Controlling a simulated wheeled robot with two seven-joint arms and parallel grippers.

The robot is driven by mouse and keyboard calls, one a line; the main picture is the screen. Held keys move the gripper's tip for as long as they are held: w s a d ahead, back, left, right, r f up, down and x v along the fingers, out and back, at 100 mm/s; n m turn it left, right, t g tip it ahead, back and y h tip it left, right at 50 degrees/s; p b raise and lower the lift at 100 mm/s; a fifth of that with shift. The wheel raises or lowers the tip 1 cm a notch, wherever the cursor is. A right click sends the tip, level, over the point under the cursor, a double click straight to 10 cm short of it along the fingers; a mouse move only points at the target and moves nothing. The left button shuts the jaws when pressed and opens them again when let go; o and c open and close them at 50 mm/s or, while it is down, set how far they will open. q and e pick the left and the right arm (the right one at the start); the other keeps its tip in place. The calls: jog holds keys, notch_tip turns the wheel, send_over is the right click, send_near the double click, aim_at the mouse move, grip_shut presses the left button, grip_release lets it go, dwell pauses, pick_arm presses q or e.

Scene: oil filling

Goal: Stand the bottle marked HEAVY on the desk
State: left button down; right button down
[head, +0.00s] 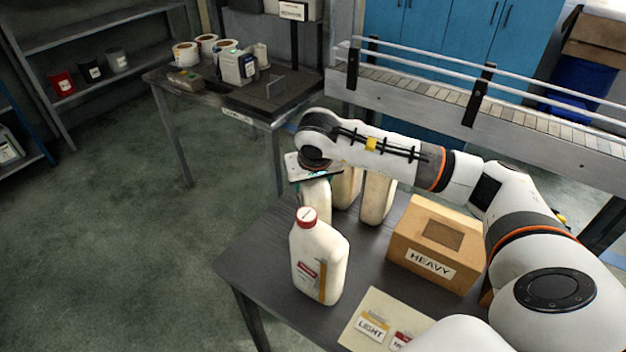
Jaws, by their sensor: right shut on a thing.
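My right gripper (316,179) points down over the desk (270,262) and is shut on a white bottle (317,201). Its fingers and the bottle's top are mostly hidden by the gripper body. A white bottle with a red cap (318,262) stands upright in front of it, with a small red and white label too small to read. Two cream bottles, a middle one (346,190) and a right one (377,198), stand behind, partly covered by my right arm. I can read HEAVY only on a cardboard box (432,246), not on any bottle. My left gripper is not in view.
A card (363,311) marked LIGHT, with a red-labelled part beside it, lies at the desk's front. Behind stand a conveyor with rails (420,92) and a table (215,95) with rolls and a device. The desk's left front is bare.

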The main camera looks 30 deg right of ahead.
jog(key=shift+f+b, duration=0.1)
jog(key=shift+b, duration=0.25)
dwell(0.6)
jog(key=shift+c, duration=2)
grip_release()
jog(key=shift+o, duration=0.9)
jog(key=shift+f, duration=0.15)
jog(key=shift+o, duration=1.1)
jog(key=shift+r+p, duration=2.05)
jog(key=shift+r, duration=1.55)
